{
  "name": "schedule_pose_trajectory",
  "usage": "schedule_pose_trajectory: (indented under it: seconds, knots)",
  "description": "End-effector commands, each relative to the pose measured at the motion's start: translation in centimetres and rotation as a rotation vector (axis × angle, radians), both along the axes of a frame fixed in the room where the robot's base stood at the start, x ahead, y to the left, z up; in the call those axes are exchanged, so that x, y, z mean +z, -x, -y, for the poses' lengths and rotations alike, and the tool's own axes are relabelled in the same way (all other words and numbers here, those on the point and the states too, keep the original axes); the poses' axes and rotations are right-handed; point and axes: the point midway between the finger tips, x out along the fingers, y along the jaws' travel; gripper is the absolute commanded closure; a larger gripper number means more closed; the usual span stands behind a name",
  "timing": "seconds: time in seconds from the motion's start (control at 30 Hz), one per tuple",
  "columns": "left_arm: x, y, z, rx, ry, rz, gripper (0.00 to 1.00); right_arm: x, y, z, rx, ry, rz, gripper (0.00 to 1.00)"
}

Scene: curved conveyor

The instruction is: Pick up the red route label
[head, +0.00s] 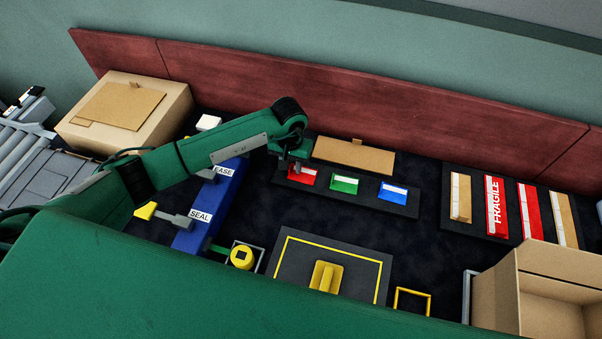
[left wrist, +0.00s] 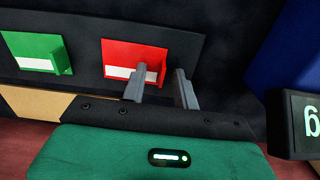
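The red route label (head: 303,176) lies at the left end of a dark holder, with a white strip and a raised red tab. It also shows in the left wrist view (left wrist: 120,53). My left gripper (head: 294,164) reaches down over its upper left part in the head view. In the left wrist view its two grey fingers (left wrist: 161,86) are apart. One finger overlaps the lower edge of the label and the other is to the right of it. Part of the tab shows in the space between them; contact cannot be told. My right gripper is not in view.
A green label (head: 345,184) and a blue label (head: 393,193) lie beside the red one. A blue block marked SEAL (head: 192,238) is at the left. An open box (head: 495,294) stands at the right.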

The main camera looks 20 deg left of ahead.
Motion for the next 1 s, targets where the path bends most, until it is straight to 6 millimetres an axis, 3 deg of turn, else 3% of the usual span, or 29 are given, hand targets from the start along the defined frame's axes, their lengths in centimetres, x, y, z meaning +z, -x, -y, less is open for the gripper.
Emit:
schedule_pose_trajectory:
  seconds: [0.23,0.4,0.8,1.0]
  knots:
    - [-0.2,0.0,0.0,-0.001,0.0,0.0,0.7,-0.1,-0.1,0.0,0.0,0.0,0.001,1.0]
    - [-0.2,0.0,0.0,-0.001,0.0,0.0,1.0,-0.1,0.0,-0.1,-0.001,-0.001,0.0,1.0]
    - [-0.1,0.0,0.0,-0.001,-0.001,0.0,1.0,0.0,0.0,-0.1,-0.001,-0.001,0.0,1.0]
    - [1.2,-0.2,0.0,0.003,-0.001,0.002,1.0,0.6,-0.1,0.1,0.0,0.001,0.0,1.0]
